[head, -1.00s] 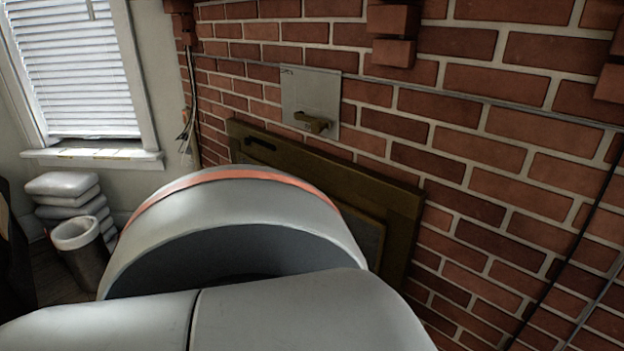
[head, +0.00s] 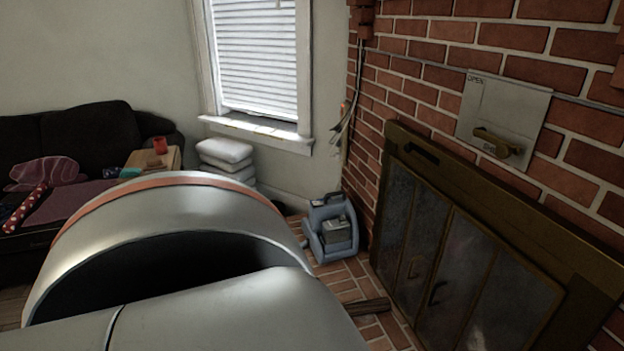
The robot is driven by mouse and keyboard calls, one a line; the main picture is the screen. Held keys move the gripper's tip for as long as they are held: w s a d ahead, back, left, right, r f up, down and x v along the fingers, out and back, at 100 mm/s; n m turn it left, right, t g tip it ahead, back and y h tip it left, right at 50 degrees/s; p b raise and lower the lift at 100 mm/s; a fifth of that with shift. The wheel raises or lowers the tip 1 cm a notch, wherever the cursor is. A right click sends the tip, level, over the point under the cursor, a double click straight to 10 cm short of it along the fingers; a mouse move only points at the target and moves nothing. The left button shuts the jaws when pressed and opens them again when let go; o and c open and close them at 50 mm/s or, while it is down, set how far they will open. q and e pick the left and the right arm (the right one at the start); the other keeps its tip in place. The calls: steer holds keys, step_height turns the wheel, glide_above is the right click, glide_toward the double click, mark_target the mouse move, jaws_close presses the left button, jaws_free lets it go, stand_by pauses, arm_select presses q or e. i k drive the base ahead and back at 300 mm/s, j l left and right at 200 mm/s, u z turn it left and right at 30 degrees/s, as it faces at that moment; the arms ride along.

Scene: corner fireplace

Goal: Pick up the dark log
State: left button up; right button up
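A dark brown log-like piece (head: 366,307) lies on the brick hearth floor in front of the fireplace doors, low in the head view. It is small here, and my arm may hide part of its left end. A large grey link of my own arm with an orange band fills the lower left and middle of the view. Neither gripper shows in the head view.
The fireplace (head: 452,258) with closed glass doors stands at the right in a brick wall. A blue-grey machine (head: 331,228) stands on the hearth beyond the log. White stacked bags (head: 224,154) are under the window. A dark sofa (head: 85,135) is at the left.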

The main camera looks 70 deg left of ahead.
mark_target(365, 307)
steer(key=u, duration=0.45)
steer(key=l+u, duration=0.15)
steer(key=u, duration=0.7)
steer(key=l+u, duration=0.1)
steer(key=u, duration=0.35)
steer(key=i+j, duration=0.85)
steer(key=i+j+z, duration=0.2)
steer(key=z, duration=0.15)
steer(key=i+j+z, duration=0.2)
steer(key=j+z, duration=0.2)
steer(key=z, duration=1.4)
